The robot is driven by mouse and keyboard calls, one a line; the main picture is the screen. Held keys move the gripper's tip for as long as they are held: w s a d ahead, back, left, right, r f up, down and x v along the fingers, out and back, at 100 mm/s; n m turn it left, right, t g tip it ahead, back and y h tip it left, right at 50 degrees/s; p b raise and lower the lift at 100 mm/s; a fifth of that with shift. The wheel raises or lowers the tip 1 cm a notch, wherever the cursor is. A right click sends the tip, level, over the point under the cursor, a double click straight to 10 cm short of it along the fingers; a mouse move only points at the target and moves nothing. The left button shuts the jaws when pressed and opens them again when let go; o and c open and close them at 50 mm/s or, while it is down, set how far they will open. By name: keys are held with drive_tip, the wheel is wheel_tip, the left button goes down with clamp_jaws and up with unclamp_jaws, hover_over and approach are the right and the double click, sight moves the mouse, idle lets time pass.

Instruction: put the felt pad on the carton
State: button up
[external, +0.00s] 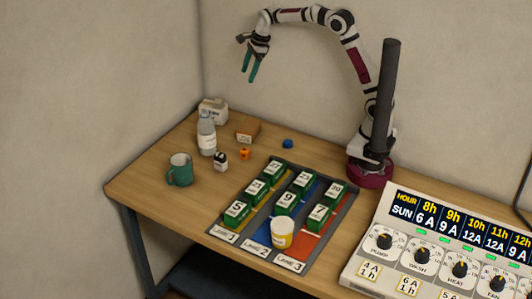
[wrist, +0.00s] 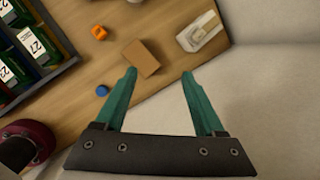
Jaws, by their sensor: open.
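A small round blue piece (external: 288,143), which may be the felt pad, lies on the table in front of my arm's base. It also shows in the wrist view (wrist: 102,91), left of my fingers. A low brown box (external: 250,130), apparently the carton, stands near the table's back edge with a white label in front of it. Its plain brown top shows in the wrist view (wrist: 141,60), beyond my left finger. My gripper (external: 251,79) is open and empty, high above the table's back left part. Its teal fingers (wrist: 159,74) are spread apart in the wrist view.
A white container (external: 213,110), clear bottle (external: 207,137), orange cube (external: 244,154), small black-and-white item (external: 221,161) and green mug (external: 180,170) stand around the brown box. A control panel (external: 420,255) is right.

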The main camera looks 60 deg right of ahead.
drive_tip(key=s+a+r+n+g, duration=0.1)
drive_tip(key=s+n, duration=0.4)
drive_tip(key=s, duration=0.4)
drive_tip(key=s+a+r+n+g, duration=0.15)
drive_tip(key=s+n, duration=0.35)
drive_tip(key=s, duration=0.5)
drive_tip(key=s+f+n, duration=0.2)
drive_tip(key=s+n, duration=0.2)
drive_tip(key=s, duration=0.5)
drive_tip(key=s+f+n, duration=0.3)
drive_tip(key=s+n, duration=0.2)
drive_tip(key=s, duration=0.4)
drive_tip(key=shift+a+f+n+g, duration=0.15)
drive_tip(key=shift+n+g, duration=0.15)
drive_tip(key=shift+g, duration=0.05)
